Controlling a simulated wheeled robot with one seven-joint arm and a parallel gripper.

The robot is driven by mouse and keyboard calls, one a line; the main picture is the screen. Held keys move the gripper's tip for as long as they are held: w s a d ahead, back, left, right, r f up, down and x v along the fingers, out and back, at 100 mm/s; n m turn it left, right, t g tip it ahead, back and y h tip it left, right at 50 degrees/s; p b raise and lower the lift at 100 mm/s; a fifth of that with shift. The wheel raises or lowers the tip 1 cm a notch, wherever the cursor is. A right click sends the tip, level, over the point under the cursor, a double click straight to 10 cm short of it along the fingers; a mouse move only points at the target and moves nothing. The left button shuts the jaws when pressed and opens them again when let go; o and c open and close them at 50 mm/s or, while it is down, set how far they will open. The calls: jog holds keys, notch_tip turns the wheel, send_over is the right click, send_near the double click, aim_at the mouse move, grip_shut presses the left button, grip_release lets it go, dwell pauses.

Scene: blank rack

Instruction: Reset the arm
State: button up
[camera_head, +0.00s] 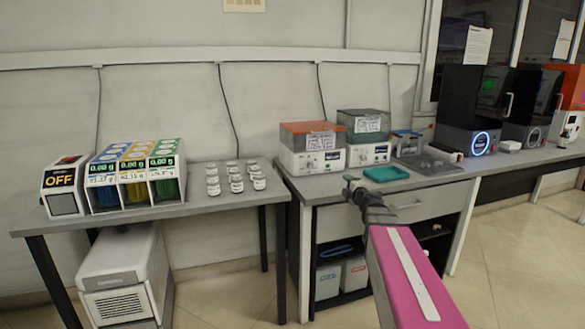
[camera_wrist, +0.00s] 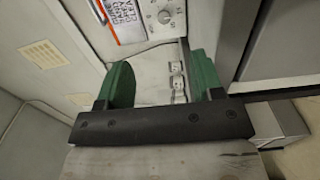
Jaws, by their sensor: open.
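My gripper (camera_head: 351,183) is at the end of my pink arm, in front of the right bench in the head view. In the wrist view its two green fingers (camera_wrist: 160,85) stand wide apart, with nothing held between them. Several small white-capped jars (camera_head: 236,178) stand in rows on the left bench. Some of these jars (camera_wrist: 178,82) show beyond the finger gap in the wrist view.
The left bench (camera_head: 205,222) holds an OFF box (camera_head: 63,187) and a coloured dispenser unit (camera_head: 135,175). Floor shows between the benches.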

jog(key=s+a+f+n+g+y, duration=0.1)
jog(key=s+a+f+n+g, duration=0.6)
jog(key=n, duration=0.8)
jog(key=s+a+f+n+g+y, duration=0.1)
jog(key=s+a+f+n+g, duration=0.15)
jog(key=s+f+n, duration=0.85)
jog(key=s+d+f+n+g+h, duration=0.3)
jog(key=s+f+n+g, duration=0.1)
jog(key=n, duration=0.8)
jog(key=s+d+f+n+g+h, duration=0.3)
jog(key=s+f+n+h, duration=0.1)
jog(key=n, duration=0.8)
jog(key=shift+s+d+f+g+h, duration=0.15)
jog(key=shift+s+f+g+h, duration=0.25)
jog(key=shift+s, duration=0.2)
